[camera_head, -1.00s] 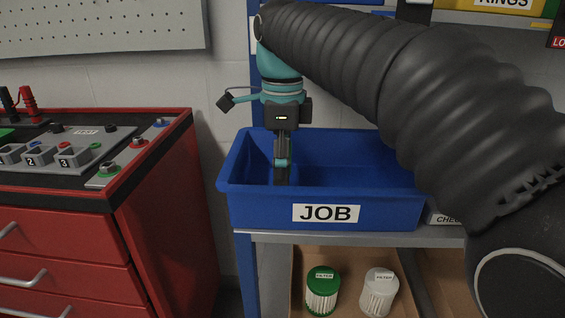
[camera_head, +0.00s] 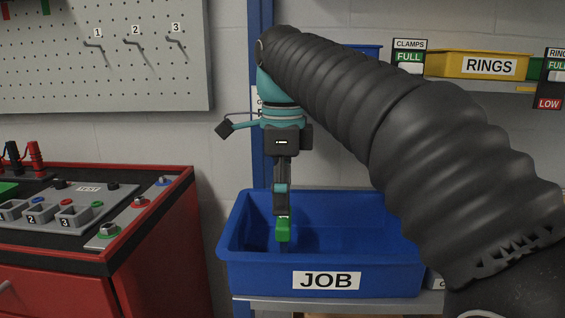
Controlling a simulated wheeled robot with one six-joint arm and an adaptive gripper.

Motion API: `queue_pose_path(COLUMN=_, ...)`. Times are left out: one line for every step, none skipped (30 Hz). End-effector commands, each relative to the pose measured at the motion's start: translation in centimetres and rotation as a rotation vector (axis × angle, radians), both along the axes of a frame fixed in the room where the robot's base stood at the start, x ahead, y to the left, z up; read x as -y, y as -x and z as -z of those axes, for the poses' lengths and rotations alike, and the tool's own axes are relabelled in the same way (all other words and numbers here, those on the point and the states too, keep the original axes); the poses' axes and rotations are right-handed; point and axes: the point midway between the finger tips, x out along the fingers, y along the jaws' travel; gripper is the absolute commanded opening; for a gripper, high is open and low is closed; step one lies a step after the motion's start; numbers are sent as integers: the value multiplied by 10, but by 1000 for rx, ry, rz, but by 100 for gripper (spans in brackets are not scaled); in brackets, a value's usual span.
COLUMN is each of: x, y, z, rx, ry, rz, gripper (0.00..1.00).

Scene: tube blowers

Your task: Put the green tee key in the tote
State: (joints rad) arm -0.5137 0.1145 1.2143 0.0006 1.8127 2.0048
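The green tee key (camera_head: 283,229) hangs just below my gripper's fingertips, with a dark part pointing down under its green part. My gripper (camera_head: 282,208) points straight down and appears shut on the key. The fingers show edge-on, so the gap between them is hidden. The key is over the left part of the blue tote (camera_head: 255,281), which has a JOB label on its front. The green part shows above the front rim, against the tote's inside. I cannot see the key touching the tote's floor or walls.
The tote stands on a grey shelf (camera_head: 262,304). A red cabinet (camera_head: 152,248) with a test panel is at left. A pegboard (camera_head: 70,62) hangs above it. A yellow RINGS bin (camera_head: 450,63) is at upper right. My arm hides much of the right side.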

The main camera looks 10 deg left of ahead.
Motion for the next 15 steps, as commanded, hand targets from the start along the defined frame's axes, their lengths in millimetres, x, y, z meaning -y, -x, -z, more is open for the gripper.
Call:
queue_pose_path(x=0, y=-1, z=-9, rx=2, ry=-1, rz=0, gripper=100)
queue_pose_path(x=-1, y=-1, z=-13, rx=1, ry=-1, rz=0, gripper=100)
queue_pose_path(x=-1, y=-1, z=-18, rx=1, ry=0, rz=0, gripper=100)
queue_pose_path(x=-1, y=-1, z=-23, rx=2, ry=-1, rz=0, gripper=100)
queue_pose_path(x=0, y=-1, z=-27, rx=2, ry=-1, rz=0, gripper=100)
queue_pose_path(x=0, y=-1, z=-32, rx=1, ry=-1, rz=0, gripper=100)
queue_pose_path(x=-1, y=-1, z=-35, rx=1, ry=-1, rz=0, gripper=100)
queue_pose_path(x=-1, y=-1, z=-38, rx=0, ry=0, rz=0, gripper=100)
queue_pose_path(x=-1, y=-1, z=-41, rx=1, ry=0, rz=0, gripper=100)
queue_pose_path(x=0, y=-1, z=-44, rx=1, ry=0, rz=0, gripper=100)
queue_pose_path(x=0, y=-1, z=-46, rx=0, ry=0, rz=0, gripper=100)
queue_pose_path(x=0, y=-1, z=-48, rx=0, ry=0, rz=0, gripper=100)
queue_pose_path(x=0, y=-1, z=-49, rx=0, ry=0, rz=0, gripper=100)
queue_pose_path(x=0, y=-1, z=-51, rx=0, ry=0, rz=0, gripper=100)
queue_pose_path(x=0, y=-1, z=-52, rx=0, ry=0, rz=0, gripper=100)
